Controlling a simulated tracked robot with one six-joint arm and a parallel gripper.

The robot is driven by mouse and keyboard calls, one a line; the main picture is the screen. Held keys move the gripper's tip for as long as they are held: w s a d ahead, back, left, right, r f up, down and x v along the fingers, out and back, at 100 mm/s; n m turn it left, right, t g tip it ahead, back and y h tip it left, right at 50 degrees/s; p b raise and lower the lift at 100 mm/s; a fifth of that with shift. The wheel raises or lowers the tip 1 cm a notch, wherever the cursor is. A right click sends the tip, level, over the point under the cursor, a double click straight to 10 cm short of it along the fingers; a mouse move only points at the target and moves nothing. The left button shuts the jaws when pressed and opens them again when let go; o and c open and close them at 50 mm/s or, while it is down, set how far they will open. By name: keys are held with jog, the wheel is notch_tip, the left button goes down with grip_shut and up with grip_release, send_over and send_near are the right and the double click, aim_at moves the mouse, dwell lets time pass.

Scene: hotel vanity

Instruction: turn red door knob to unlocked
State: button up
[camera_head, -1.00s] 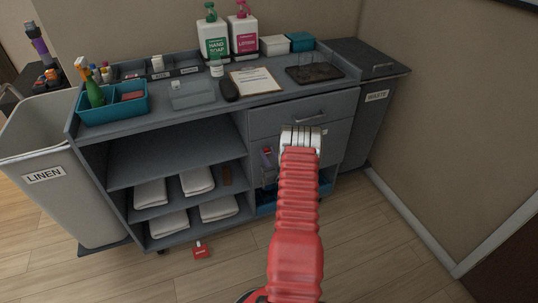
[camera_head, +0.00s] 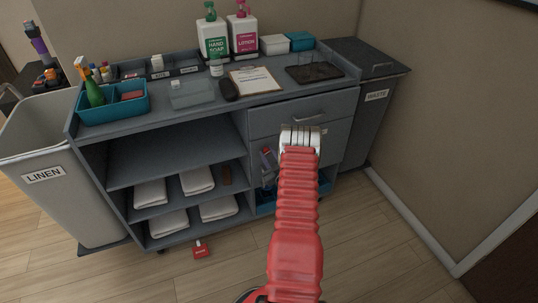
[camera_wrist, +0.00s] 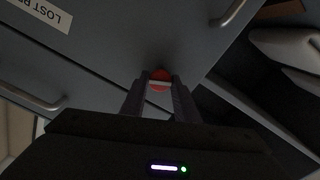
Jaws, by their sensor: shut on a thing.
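The red door knob (camera_wrist: 160,75) sits on a grey cabinet front in the wrist view, with a pale bar across its face. My gripper (camera_wrist: 159,87) is shut on it, one dark finger on each side. The picture is rolled, so the front looks tilted. In the head view my red arm reaches to the cart's right-hand drawer and door section (camera_head: 290,118), and it hides the knob and most of my gripper. No lock marking can be read.
Metal handles (camera_wrist: 228,12) (camera_wrist: 32,97) and a LOST label (camera_wrist: 42,12) are near my gripper. Open shelves with folded white towels (camera_head: 198,180) are left of my arm. A red tag (camera_head: 201,250) lies on the floor. Clear floor lies to the right.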

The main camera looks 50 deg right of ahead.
jog(key=n, duration=1.3)
jog(key=shift+a+f, duration=0.15)
jog(key=shift+f, duration=0.05)
dwell(0.3)
jog(key=o, duration=1)
jog(key=v, duration=1.3)
jog(key=shift+s+a, duration=0.15)
jog(key=shift+s, duration=0.15)
jog(key=shift+f, duration=0.1)
